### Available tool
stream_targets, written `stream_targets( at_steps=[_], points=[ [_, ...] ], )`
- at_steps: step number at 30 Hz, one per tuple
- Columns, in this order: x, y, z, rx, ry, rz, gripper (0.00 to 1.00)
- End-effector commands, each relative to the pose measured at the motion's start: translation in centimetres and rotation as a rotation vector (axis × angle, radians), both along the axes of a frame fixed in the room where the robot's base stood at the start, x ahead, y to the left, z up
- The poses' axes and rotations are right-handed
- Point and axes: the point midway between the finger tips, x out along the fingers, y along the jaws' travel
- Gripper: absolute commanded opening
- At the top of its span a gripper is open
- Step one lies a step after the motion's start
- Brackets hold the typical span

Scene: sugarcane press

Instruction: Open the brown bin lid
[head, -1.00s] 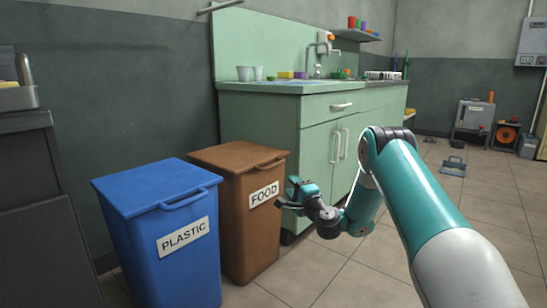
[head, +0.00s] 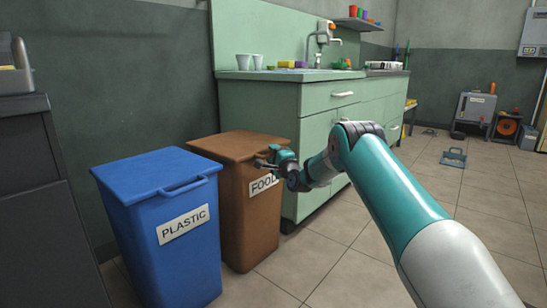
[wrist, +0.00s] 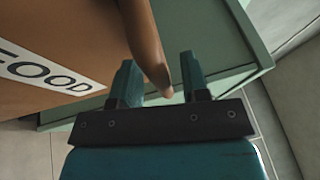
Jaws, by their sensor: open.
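The brown bin (head: 237,215) stands upright with a white FOOD label on its front, and its brown lid (head: 232,144) lies flat and closed on top. My gripper (head: 262,163) is at the front edge of the lid, in front of the handle and just above the label, partly covering both. In the wrist view my gripper (wrist: 160,82) is open, with the curved brown lid handle (wrist: 147,42) reaching in between its two teal fingers. The fingers are not closed on it. I cannot tell whether either finger touches the handle.
A blue PLASTIC bin (head: 172,245) with a closed lid stands close on the left of the brown bin. A green sink cabinet (head: 312,130) stands behind and to the right. A dark cabinet (head: 40,190) is at the far left. The tiled floor (head: 480,210) at the right is mostly clear.

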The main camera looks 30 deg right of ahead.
Motion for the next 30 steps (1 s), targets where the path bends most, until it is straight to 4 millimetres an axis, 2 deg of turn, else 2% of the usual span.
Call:
stream_targets(
  at_steps=[7,12,22,26,30],
  points=[
    [0.0,0.0,0.0,0.000,0.000,0.000,0.40],
    [0.0,0.0,0.0,0.000,0.000,0.000,0.00],
    [0.0,0.0,0.7,-0.004,0.009,0.000,0.00],
    [0.0,0.0,2.2,-0.014,0.035,0.001,0.00],
    [0.0,0.1,4.7,-0.032,0.086,0.001,0.00]
  ],
)
